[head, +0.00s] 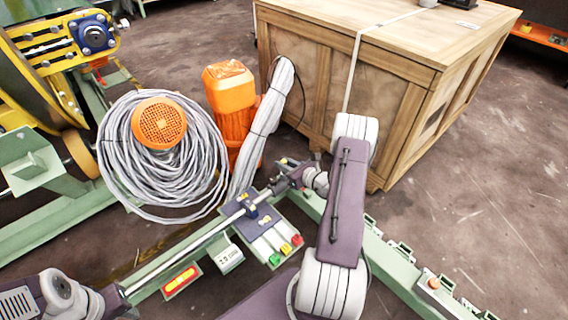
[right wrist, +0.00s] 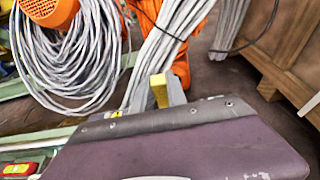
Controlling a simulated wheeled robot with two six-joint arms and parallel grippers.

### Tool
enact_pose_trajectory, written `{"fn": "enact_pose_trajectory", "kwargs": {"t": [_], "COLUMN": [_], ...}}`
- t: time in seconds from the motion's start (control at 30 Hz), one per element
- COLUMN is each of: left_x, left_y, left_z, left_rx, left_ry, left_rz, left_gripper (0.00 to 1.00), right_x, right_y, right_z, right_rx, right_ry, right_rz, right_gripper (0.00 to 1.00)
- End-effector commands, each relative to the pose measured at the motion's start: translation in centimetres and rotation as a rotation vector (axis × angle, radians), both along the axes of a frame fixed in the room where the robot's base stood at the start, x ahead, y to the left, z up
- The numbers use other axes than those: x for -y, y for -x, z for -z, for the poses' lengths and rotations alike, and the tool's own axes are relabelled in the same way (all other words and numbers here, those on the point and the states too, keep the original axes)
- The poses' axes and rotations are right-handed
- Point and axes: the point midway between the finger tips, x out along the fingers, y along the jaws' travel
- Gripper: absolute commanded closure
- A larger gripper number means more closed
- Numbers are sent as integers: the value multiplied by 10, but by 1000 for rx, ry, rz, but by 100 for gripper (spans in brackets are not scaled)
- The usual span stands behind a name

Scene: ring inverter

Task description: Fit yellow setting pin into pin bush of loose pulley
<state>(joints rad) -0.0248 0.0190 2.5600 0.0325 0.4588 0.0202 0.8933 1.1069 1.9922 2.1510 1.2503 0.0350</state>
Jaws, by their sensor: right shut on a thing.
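My right gripper (head: 281,178) is above the right end of the steel rod, beside the coiled cables. In the right wrist view, a short yellow piece (right wrist: 159,91), seemingly the setting pin, stands up at the grey fingertips of this gripper (right wrist: 168,91), which is shut on it. The purple wrist housing hides the pin's lower part. My left arm enters at the lower left and its wrist (head: 112,300) is by the rod's near end; its fingers cannot be made out. I cannot clearly identify the loose pulley or its pin bush in either view.
A steel rod (head: 185,252) runs along the green frame. A panel (head: 254,219) carries red, yellow and green pieces. Coiled grey cable (head: 200,150), an orange motor (head: 228,88) and a large wooden crate (head: 385,75) stand behind.

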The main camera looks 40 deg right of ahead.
Motion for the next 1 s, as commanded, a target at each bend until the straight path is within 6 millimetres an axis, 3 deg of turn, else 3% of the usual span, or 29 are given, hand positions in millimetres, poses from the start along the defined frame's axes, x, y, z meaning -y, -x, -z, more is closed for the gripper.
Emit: {"fn": "enact_pose_trajectory", "kwargs": {"t": [0.4,0.43,0.5,0.83,1.0], "left_x": [0,0,0,0,0], "left_y": [0,0,0,0,0], "left_z": [9,8,8,5,-20], "left_rx": [0,0,0,0,0], "left_ry": [0,0,0,0,0], "left_rz": [0,0,0,0,0], "left_gripper": [71,71,71,71,71], "right_x": [0,0,0,0,4], "right_y": [0,0,0,2,29], "right_z": [11,11,10,9,-6], "right_rx": [1,1,1,-1,-2], "right_ry": [0,0,0,-1,-4], "right_rz": [0,0,0,0,6], "right_gripper": [100,77,57,57,57]}}
